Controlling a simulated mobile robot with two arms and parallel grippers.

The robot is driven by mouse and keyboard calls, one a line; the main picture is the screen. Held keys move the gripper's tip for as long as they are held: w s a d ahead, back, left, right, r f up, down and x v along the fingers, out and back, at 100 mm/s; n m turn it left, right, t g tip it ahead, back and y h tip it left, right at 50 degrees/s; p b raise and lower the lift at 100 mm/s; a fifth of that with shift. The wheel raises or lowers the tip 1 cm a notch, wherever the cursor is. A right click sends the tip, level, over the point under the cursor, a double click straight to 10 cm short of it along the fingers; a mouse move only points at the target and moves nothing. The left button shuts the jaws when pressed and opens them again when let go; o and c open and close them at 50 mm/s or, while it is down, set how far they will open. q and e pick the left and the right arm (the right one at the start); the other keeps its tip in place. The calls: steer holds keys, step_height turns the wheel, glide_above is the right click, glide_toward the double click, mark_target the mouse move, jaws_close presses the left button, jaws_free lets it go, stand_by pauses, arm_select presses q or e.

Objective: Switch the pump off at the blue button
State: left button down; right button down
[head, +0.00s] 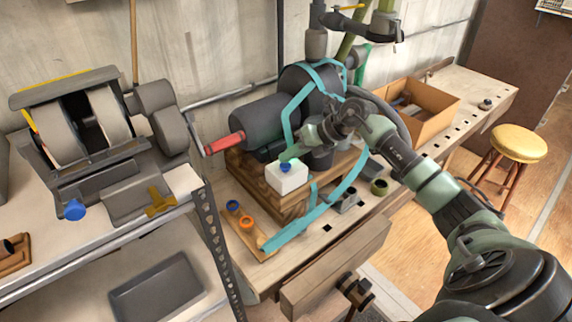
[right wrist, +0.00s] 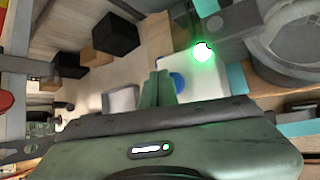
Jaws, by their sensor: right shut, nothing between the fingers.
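The white box (head: 289,180) with the blue button (head: 286,167) on its top stands on the wooden block beside the dark grey pump (head: 260,121). My right gripper (head: 291,154) is shut and empty, with its fingertips right by the button. In the right wrist view the shut fingertips (right wrist: 161,76) partly cover the blue button (right wrist: 178,82) on the white box (right wrist: 206,84). Whether they touch it I cannot tell. A lamp (right wrist: 202,51) glows bright green at the box's edge. My left gripper is not in view.
Teal straps (head: 301,232) run over the pump and bench. A red handle (head: 225,143) sticks out left of the pump. A cardboard box (head: 428,116) stands further right on the bench. A grinder-like machine (head: 108,125) with a blue knob stands at left.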

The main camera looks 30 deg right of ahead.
mark_target(289, 165)
steer(key=shift+f, duration=0.1)
stand_by(0.5)
steer(key=shift+f+b, duration=0.35)
steer(key=shift+f, duration=0.1)
stand_by(0.5)
steer(key=shift+r, duration=0.5)
steer(key=shift+r+p, duration=2.15)
steer(key=shift+r, duration=0.95)
steer(key=shift+f, duration=0.1)
